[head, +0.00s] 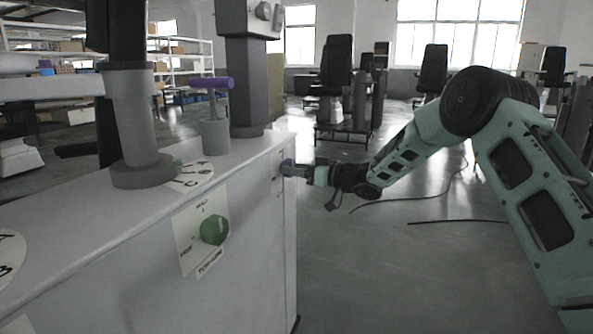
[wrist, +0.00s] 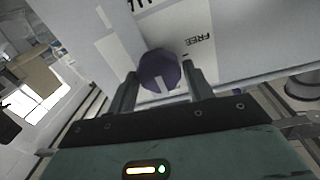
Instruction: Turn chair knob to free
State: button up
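A purple knob (wrist: 160,68) with a pale pointer mark sits on a light label plate with the word FREE to its right in the wrist view. The mark points toward the bottom of that picture, toward my gripper, not at FREE. In the head view the purple knob (head: 288,167) is on the far end of the cabinet side. My gripper (wrist: 160,72) is open, with one finger on each side of the knob. Small gaps seem to show between fingers and knob. In the head view my gripper (head: 305,172) points left at the knob.
A green knob (head: 214,230) on its own label plate is nearer on the white cabinet (head: 255,235). A purple-handled lever (head: 212,84) and grey columns stand on top. Chairs (head: 335,75) stand behind. Cables (head: 400,202) lie on the otherwise clear floor at right.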

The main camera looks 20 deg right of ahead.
jog(key=c, duration=0.4)
jog(key=shift+c, duration=0.2)
jog(key=shift+f+n, duration=0.1)
jog(key=shift+n, duration=0.3)
jog(key=shift+f+n+g+y+b, duration=0.15)
jog(key=shift+n+y+b, duration=0.3)
jog(key=shift+n+b, duration=3.25)
jog(key=shift+f+n+g+y+b, duration=0.15)
jog(key=shift+n+y+b, duration=0.3)
jog(key=shift+n+b, duration=3.2)
jog(key=n+p, duration=0.3)
jog(key=shift+d+r+n, duration=0.1)
jog(key=shift+n, duration=0.25)
jog(key=o, duration=1)
